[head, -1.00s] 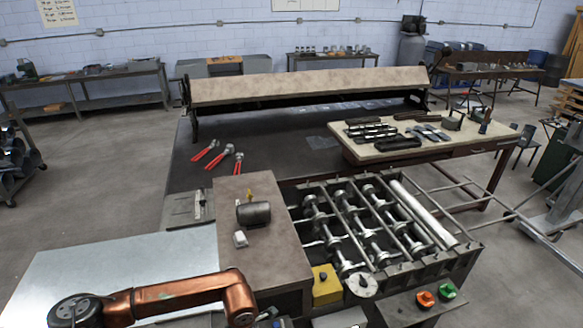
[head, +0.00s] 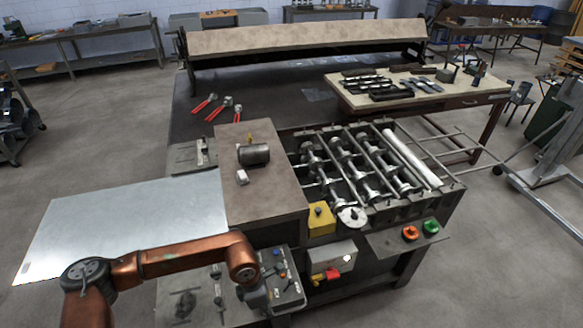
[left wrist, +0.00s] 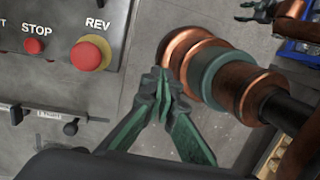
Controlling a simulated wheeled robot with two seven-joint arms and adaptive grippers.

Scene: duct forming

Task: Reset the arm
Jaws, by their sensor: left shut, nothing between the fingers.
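My left arm (head: 180,262) comes in from the lower left of the head view, copper coloured, reaching over the metal sheet's front edge. My left gripper (left wrist: 158,84) shows in the left wrist view with its green fingers together and empty. It is beside a control panel (left wrist: 60,60) with red STOP and REV buttons, apart from it. In the head view the gripper is small and dark beside the panel (head: 286,284). Copper arm links with a teal band lie past the fingertips in the wrist view.
A metal sheet (head: 120,225) lies left of a brown-topped bench (head: 262,195) carrying a dark cylinder (head: 254,154). Red-handled tools (head: 222,108) lie behind.

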